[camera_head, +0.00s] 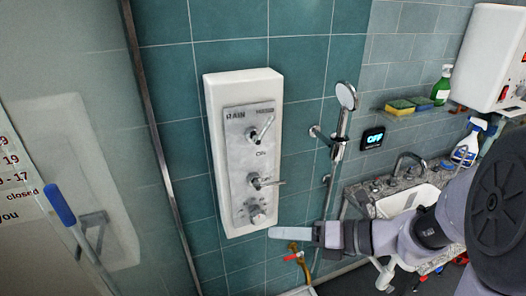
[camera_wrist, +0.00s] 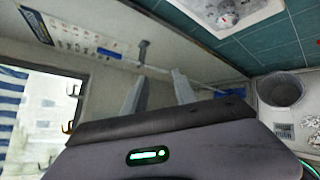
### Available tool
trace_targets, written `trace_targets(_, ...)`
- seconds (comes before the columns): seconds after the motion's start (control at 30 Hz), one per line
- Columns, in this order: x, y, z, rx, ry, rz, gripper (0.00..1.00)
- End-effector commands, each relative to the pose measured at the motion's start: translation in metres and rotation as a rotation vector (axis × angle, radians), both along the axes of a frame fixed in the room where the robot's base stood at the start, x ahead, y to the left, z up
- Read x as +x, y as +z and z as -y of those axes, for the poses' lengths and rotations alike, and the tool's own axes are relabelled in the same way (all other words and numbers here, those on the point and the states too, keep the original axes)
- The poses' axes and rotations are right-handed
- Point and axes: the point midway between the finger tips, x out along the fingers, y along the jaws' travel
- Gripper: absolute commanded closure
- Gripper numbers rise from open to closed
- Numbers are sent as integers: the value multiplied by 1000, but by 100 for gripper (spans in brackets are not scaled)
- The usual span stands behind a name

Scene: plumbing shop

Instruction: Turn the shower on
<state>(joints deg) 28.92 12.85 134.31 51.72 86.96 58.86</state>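The shower panel (camera_head: 212,120) is a white wall unit with a grey metal plate (camera_head: 236,150). The plate carries an upper lever (camera_head: 262,130) angled up to the right, a middle lever (camera_head: 266,183) pointing right, and a round lower knob (camera_head: 256,214). Labels by the levers are small; one reads ON.
A glass partition (camera_head: 90,120) with a metal edge stands left. A blue-handled tool (camera_head: 60,205) is at lower left. A sink (camera_head: 405,201), a faucet (camera_head: 408,160), a spray bottle (camera_head: 466,148) and a sponge shelf are at right. A brass fitting (camera_head: 298,256) lies below my gripper.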

Motion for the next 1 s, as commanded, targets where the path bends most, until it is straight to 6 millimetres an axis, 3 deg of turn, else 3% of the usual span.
trace_targets(0.03, 26, -2, 29, 187, -173, -135, 67)
trace_targets(0.1, 54, -9, 67, 420, -370, -274, 67)
trace_targets(0.2, 73, -19, 104, 622, -526, -376, 67)
trace_targets(0.27, 79, -22, 112, 673, -561, -398, 67)
trace_targets(0.37, 90, -26, 105, 686, -568, -405, 67)
trace_targets(0.8, 183, -38, 27, 679, -562, -402, 67)
trace_targets(1.0, 207, -39, 9, 679, -564, -401, 67)
